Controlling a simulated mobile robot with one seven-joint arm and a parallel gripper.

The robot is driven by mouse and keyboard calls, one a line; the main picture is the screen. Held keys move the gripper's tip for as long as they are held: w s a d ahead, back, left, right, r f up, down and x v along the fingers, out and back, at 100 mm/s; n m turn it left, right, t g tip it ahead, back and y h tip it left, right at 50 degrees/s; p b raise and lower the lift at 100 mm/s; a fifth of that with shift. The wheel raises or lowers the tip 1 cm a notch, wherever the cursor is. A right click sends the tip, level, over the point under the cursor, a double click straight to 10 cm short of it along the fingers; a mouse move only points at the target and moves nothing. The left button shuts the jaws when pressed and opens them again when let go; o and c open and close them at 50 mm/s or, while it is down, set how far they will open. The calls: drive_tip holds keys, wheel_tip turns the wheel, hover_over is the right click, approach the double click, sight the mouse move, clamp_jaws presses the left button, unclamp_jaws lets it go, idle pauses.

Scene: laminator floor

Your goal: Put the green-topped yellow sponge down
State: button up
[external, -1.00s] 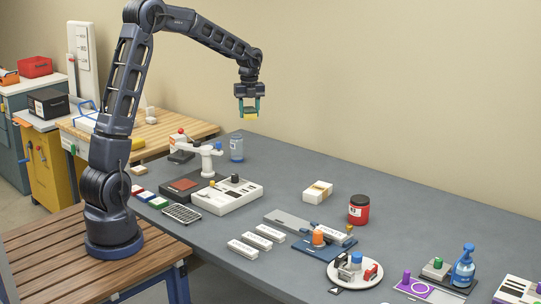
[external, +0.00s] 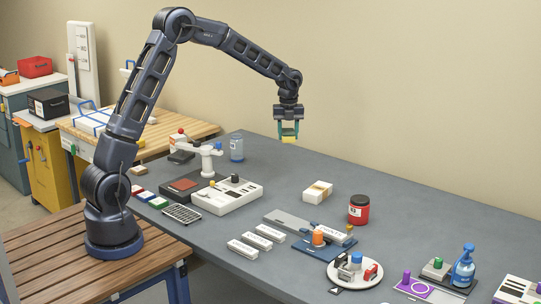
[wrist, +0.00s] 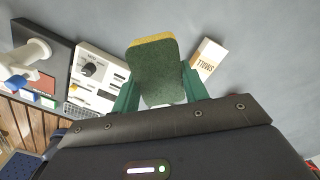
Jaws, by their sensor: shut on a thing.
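The green-topped yellow sponge (wrist: 155,75) is held between the green fingers of my gripper (wrist: 158,92) in the wrist view. Its dark green face is toward the camera and a yellow edge shows at the far side. In the external view my gripper (external: 288,132) hangs in the air above the grey table (external: 420,205), with the yellow of the sponge (external: 288,140) showing low between the fingers. The sponge is clear of the table.
A white box with an orange label (external: 317,192), a red jar (external: 358,209) and a white-and-grey device (external: 228,194) stand on the table below. A clear blue cup (external: 237,147) stands further back. Bare table lies behind the white box.

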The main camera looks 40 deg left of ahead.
sight(287, 187)
wheel_tip(287, 187, down, 19)
drive_tip(key=shift+f, duration=0.1)
idle(0.5)
drive_tip(key=o, duration=1)
drive_tip(key=shift+c, duration=0.2)
